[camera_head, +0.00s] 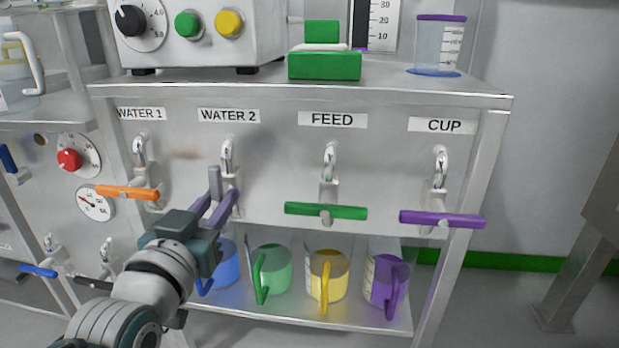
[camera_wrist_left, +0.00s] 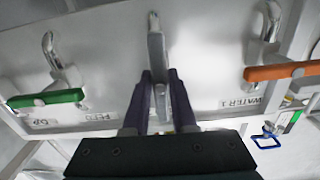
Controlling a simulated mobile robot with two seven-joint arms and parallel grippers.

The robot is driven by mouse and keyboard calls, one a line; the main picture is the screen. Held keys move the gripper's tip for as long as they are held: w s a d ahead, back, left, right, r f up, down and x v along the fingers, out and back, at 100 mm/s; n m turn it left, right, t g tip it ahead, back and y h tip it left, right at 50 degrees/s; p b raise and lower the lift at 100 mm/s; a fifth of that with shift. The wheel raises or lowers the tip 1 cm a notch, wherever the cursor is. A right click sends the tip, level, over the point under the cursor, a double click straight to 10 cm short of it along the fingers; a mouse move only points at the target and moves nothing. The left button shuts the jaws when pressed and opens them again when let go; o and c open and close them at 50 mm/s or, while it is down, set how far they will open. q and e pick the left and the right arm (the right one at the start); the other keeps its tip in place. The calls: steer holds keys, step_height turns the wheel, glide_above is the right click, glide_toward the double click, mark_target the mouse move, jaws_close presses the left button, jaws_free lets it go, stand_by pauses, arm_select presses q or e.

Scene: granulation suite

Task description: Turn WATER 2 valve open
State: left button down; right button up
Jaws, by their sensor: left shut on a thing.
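The WATER 2 label (camera_head: 229,115) is on the grey panel, above a chrome tap (camera_head: 228,150). The grey WATER 2 valve handle (camera_head: 214,182) stands roughly upright below that tap, unlike the crosswise handles beside it. My left gripper (camera_head: 222,199) reaches in from the lower left, its purple fingers on the handle. In the left wrist view, the grey handle (camera_wrist_left: 156,50) runs between the two fingers of my left gripper (camera_wrist_left: 161,80), which is shut on it. The fingers partly hide the handle's lower part. My right gripper is not in view.
An orange handle (camera_head: 127,192) lies close on the left. A green handle (camera_head: 326,211) and a purple handle (camera_head: 442,219) are to the right. Below, on the shelf, stand blue (camera_head: 226,266), green (camera_head: 272,269), yellow (camera_head: 327,272) and purple (camera_head: 385,280) jugs.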

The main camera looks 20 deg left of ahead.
arm_select(q)
steer(key=shift+n, duration=0.4)
steer(key=c, duration=0.7)
jaws_free()
steer(key=shift+p+v, duration=1.85)
steer(key=shift+v, duration=3.15)
steer(key=shift+a, duration=0.1)
